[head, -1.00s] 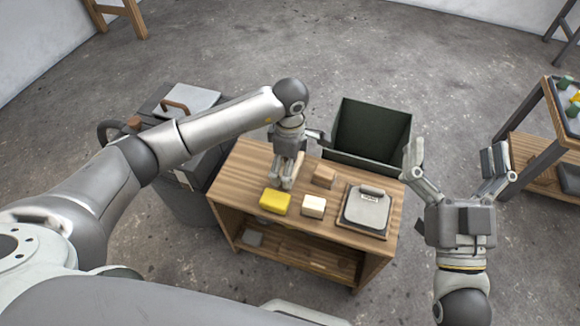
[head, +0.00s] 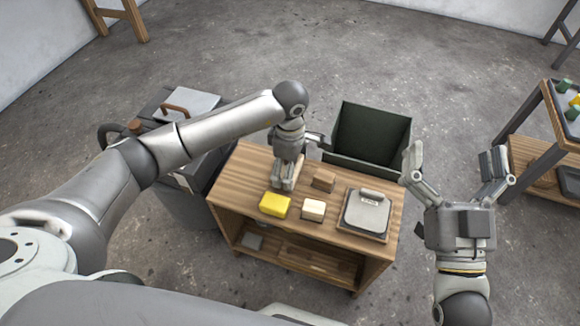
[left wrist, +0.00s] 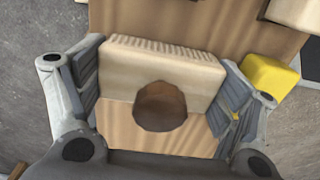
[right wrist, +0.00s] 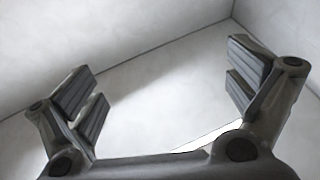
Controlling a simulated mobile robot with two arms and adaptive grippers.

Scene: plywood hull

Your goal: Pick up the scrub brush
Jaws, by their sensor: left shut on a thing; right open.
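The scrub brush (left wrist: 165,70) shows in the left wrist view as a pale beige block with a ridged, bristle-like edge and a round brown knob. My left gripper (head: 283,184) points down at the wooden bench top, and its fingers lie on either side of the brush. In the left wrist view my left gripper (left wrist: 163,98) is shut on it.
The wooden bench (head: 240,180) also bears a yellow block (head: 274,205), a cream-topped block (head: 313,210), a brown block (head: 323,180) and a grey flat item with a handle (head: 366,212). A dark open bin (head: 372,133) stands behind. A second wooden rack (head: 530,155) is at right.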

